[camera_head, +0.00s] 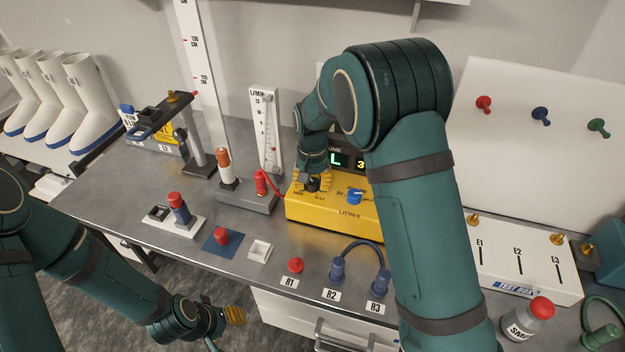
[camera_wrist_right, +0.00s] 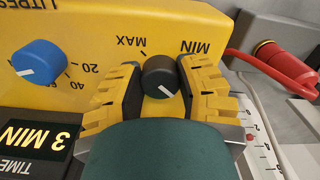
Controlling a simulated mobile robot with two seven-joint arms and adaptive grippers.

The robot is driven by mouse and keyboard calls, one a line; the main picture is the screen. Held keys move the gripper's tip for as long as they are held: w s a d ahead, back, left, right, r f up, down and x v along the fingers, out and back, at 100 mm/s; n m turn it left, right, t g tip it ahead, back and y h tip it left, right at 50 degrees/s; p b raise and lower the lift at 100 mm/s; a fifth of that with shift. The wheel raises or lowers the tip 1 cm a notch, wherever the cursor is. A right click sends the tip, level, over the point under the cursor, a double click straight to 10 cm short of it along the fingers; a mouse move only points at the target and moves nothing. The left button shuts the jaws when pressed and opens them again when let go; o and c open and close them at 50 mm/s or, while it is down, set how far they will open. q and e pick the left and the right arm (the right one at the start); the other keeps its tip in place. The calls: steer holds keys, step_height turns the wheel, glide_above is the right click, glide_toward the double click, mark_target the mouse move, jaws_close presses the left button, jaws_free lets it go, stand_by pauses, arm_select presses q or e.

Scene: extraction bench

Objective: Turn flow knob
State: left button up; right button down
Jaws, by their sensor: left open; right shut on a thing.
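The yellow control box (camera_head: 330,212) stands on the bench, with a black flow knob (camera_head: 312,184) on its top between MIN and MAX marks. In the right wrist view the black knob (camera_wrist_right: 161,77) sits between the yellow fingers of my right gripper (camera_wrist_right: 160,85), its white pointer line slanting toward the lower right. My right gripper (camera_head: 312,182) is shut on the knob from above and partly hides it in the head view. My left gripper (camera_head: 236,315) is open and empty, low in front of the bench edge.
A blue LITRES knob (camera_head: 354,196) is beside the black one. R1 to R3 fittings (camera_head: 338,270) sit in front. A white test box (camera_head: 515,262) and a red-capped bottle (camera_head: 530,318) are at right.

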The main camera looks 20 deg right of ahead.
mark_target(312, 182)
steer(key=shift+f, duration=0.1)
stand_by(0.4)
steer(key=c, duration=0.6)
jaws_free()
steer(key=shift+o, duration=0.2)
step_height(312, 182, up, 12)
